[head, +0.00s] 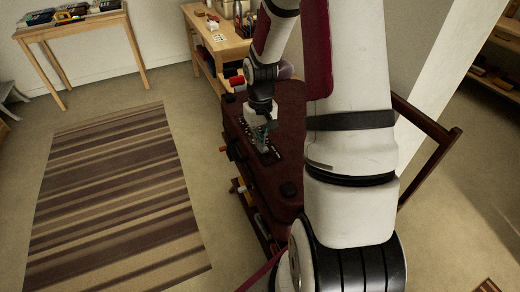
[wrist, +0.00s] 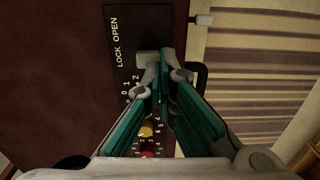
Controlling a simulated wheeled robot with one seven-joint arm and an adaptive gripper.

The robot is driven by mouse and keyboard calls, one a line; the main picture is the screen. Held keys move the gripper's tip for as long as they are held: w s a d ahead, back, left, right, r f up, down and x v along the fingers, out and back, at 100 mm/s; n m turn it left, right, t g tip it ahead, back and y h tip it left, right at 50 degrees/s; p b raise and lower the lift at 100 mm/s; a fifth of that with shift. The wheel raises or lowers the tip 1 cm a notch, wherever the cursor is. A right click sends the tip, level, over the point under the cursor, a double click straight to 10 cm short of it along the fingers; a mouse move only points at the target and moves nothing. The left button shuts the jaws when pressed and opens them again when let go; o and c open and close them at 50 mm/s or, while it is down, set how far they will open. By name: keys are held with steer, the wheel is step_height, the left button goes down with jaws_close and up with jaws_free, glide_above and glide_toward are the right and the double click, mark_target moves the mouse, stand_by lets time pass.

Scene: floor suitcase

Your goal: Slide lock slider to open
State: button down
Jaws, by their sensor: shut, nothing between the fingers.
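The dark red suitcase (head: 289,112) lies flat, with a black lock panel (wrist: 127,20) that shows in the wrist view. White letters there read LOCK and OPEN, with LOCK nearer my gripper. A grey block that looks like the lock slider (wrist: 146,57) sits beside the word LOCK. My gripper (wrist: 165,72) is shut and empty, its fingertips right by the slider and partly covering the panel. I cannot tell whether they touch it. In the head view my gripper (head: 264,143) is low over the panel, too small for detail.
Numbers, a yellow knob (wrist: 146,131) and a red knob (wrist: 147,154) show on the panel below the fingers. A striped rug (head: 115,200) lies on open floor to the left. A wooden workbench (head: 222,45) stands behind the suitcase.

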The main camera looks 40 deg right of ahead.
mark_target(265, 162)
steer(key=shift+f+b, duration=0.4)
steer(key=shift+f, duration=0.4)
steer(key=shift+s, duration=0.2)
stand_by(0.4)
steer(key=shift+s+a+p, duration=0.3)
steer(key=shift+s+p, duration=0.1)
steer(key=shift+s, duration=0.3)
steer(key=shift+s+a, duration=0.1)
steer(key=shift+s, duration=0.2)
steer(key=shift+s+a, duration=0.1)
steer(key=shift+s, duration=0.25)
steer(key=shift+s+p, duration=0.3)
step_height(265, 162, up, 6)
steer(key=p, duration=0.4)
steer(key=shift+w, duration=0.2)
